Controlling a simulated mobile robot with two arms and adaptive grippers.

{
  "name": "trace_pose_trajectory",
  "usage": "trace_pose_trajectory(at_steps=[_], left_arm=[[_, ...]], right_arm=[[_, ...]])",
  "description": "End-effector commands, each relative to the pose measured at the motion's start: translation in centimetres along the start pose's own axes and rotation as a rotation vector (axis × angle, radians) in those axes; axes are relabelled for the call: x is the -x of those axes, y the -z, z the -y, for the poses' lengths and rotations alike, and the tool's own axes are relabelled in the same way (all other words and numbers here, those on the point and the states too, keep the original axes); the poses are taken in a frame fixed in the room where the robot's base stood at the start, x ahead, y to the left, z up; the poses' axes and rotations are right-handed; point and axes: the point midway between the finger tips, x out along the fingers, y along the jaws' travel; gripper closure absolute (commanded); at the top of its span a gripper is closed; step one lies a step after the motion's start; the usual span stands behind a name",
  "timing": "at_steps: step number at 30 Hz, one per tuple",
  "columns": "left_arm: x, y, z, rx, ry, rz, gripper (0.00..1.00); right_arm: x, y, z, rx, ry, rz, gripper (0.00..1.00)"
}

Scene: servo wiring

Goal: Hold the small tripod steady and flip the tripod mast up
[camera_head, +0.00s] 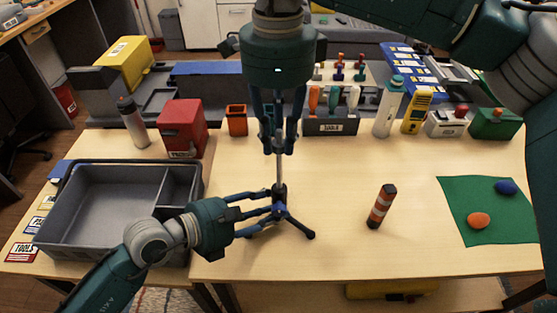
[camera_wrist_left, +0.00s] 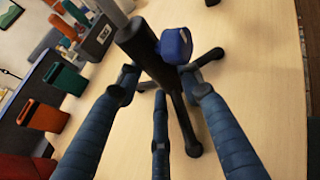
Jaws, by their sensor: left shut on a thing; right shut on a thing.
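The small tripod (camera_head: 281,213) stands on the table near its front middle, with dark legs spread and a blue part at its hub. Its grey mast (camera_head: 280,172) points up from the hub, roughly upright. My left gripper (camera_head: 272,203) reaches in from the left and is shut on the tripod near the hub. In the left wrist view its fingers (camera_wrist_left: 160,95) surround the dark tripod body (camera_wrist_left: 137,42), with the blue part (camera_wrist_left: 176,46) beside it. My right gripper (camera_head: 280,148) comes down from above, shut on the mast's upper part; its fingers hide the mast top.
A tool holder (camera_head: 331,127) and a red box (camera_head: 182,127) line the back. Bare table lies between tripod and cylinder.

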Motion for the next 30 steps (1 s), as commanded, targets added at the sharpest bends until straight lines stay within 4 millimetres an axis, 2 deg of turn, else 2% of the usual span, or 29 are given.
trace_pose_trajectory(at_steps=[1,4,13,14,16,17,26,30], left_arm=[[-0.1,0.2,0.3,-0.002,0.007,-0.005,1.00],[-0.1,0.2,0.4,-0.002,0.008,-0.005,1.00],[-0.1,0.4,0.4,-0.002,0.008,-0.011,1.00],[-0.1,0.5,0.4,-0.002,0.008,-0.011,1.00],[-0.1,0.5,0.4,-0.002,0.008,-0.012,1.00],[-0.1,0.5,0.4,-0.001,0.008,-0.012,1.00],[-0.1,0.4,0.3,0.002,0.007,-0.010,1.00],[-0.1,0.4,0.2,0.002,0.006,-0.010,1.00]], right_arm=[[1.0,-0.3,0.1,0.002,0.007,0.010,1.00],[1.8,-0.3,0.0,0.004,0.005,0.009,1.00],[2.1,-0.3,0.0,0.004,0.005,0.012,1.00],[2.1,-0.3,0.0,0.004,0.005,0.012,0.78],[2.1,-0.3,0.0,0.003,0.005,0.012,0.64],[2.1,-0.3,0.0,0.003,0.005,0.011,0.61],[2.0,-0.1,0.0,0.002,0.002,0.005,0.61],[3.3,-0.2,0.0,0.001,0.003,0.007,0.61]])
